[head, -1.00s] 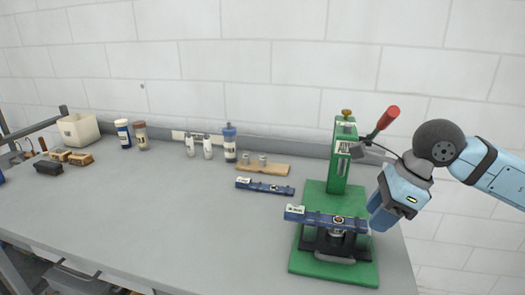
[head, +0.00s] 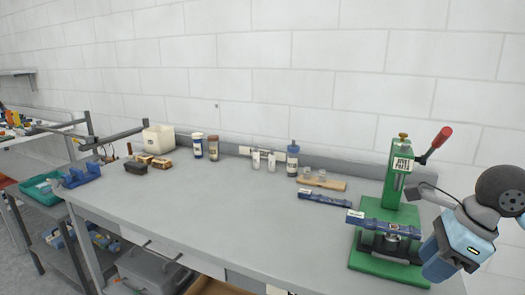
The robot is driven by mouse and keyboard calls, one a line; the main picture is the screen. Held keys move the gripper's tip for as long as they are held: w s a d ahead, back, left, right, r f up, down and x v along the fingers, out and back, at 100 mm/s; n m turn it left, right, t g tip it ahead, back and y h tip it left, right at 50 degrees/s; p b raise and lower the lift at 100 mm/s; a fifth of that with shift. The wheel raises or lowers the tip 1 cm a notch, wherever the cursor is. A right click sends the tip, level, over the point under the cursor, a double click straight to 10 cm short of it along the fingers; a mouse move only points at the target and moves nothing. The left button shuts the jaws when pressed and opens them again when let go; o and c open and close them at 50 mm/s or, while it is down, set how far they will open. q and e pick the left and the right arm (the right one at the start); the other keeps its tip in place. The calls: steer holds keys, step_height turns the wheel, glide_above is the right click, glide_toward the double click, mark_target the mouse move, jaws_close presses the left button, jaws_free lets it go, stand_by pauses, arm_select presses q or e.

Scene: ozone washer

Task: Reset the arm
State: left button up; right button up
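My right gripper (head: 452,250) is at the lower right, beside the base of a green press (head: 401,195). Its light-blue body shows, but its fingertips cannot be made out, so I cannot tell whether it is open. No held object is visible. The press's lever, with a red handle (head: 441,137), points up and to the right, above my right gripper. A blue bar-shaped part (head: 372,221) lies across the press's lower fixture. My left gripper is not in view.
A second blue bar (head: 325,198) lies on the grey bench left of the press. Bottles (head: 292,158), a wooden block (head: 322,183) and a white bin (head: 158,138) line the back. The middle and front of the bench (head: 220,215) are clear. A teal tray (head: 40,187) stands far left.

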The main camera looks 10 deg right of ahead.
steer(key=a+f+m+t+y, duration=0.1)
steer(key=a+f+m+y, duration=0.1)
steer(key=a+m+y, duration=0.55)
steer(key=a+f+m+t+y, duration=0.2)
steer(key=a+f+m+y, duration=0.15)
steer(key=a+y, duration=0.6)
step_height(320, 180, down, 16)
steer(key=d+r+m+t+h, duration=0.1)
steer(key=d+m+t+h, duration=0.2)
steer(key=m+t+h, duration=1.65)
steer(key=s+a+f+m+g+y, duration=0.1)
steer(key=s+f+m+g, duration=0.4)
steer(key=f+m+g, duration=0.25)
steer(key=s+a+f+m+g+y, duration=0.1)
steer(key=s+f+m+g, duration=0.5)
steer(key=f, duration=0.3)
arm_select(q)
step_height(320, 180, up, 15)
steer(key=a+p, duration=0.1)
steer(key=p, duration=1.9)
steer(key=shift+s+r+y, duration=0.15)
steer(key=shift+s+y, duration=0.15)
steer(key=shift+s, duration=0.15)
arm_select(e)
step_height(320, 180, up, 16)
steer(key=d, duration=0.1)
steer(key=shift+d+f+m, duration=0.2)
steer(key=shift+d+m, duration=0.1)
steer(key=shift+d, duration=0.05)
